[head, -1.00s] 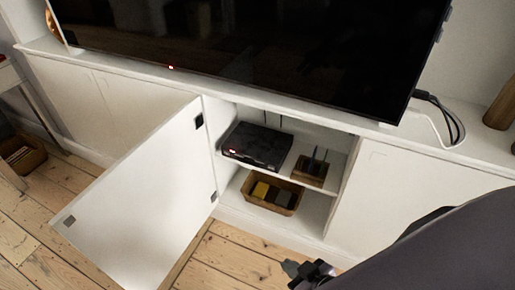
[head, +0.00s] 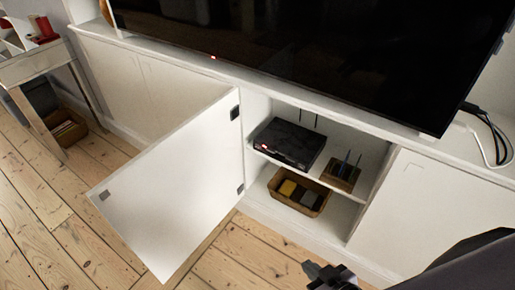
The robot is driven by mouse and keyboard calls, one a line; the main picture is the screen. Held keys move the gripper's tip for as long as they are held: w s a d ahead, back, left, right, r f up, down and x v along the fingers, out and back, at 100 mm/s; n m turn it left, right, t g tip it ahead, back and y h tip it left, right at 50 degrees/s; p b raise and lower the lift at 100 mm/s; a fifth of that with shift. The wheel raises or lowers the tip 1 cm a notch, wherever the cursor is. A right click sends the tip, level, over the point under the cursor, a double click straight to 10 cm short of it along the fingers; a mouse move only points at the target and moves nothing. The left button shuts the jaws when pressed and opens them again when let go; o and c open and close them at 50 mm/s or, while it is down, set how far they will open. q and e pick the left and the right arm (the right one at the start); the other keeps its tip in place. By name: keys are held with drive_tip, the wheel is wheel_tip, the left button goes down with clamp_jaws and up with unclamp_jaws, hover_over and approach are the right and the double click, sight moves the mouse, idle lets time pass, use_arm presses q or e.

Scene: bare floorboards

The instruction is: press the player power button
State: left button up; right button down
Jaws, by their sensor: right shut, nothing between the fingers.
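The player (head: 287,143) is a flat black box on the upper shelf of the open white cabinet. Its front faces out to the lower left and carries a small red light at its left end. The power button itself is too small to make out. My right gripper (head: 328,276) is low at the bottom edge, in front of the cabinet and well below and to the right of the player. It is shut and empty, and apart from everything. My left gripper is not in view.
The open cabinet door (head: 178,184) stands out to the left of the player. A wooden holder (head: 340,176) stands right of it, and a basket (head: 299,193) sits on the lower shelf. A large television (head: 330,50) stands above. The floorboards (head: 70,220) at left are clear.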

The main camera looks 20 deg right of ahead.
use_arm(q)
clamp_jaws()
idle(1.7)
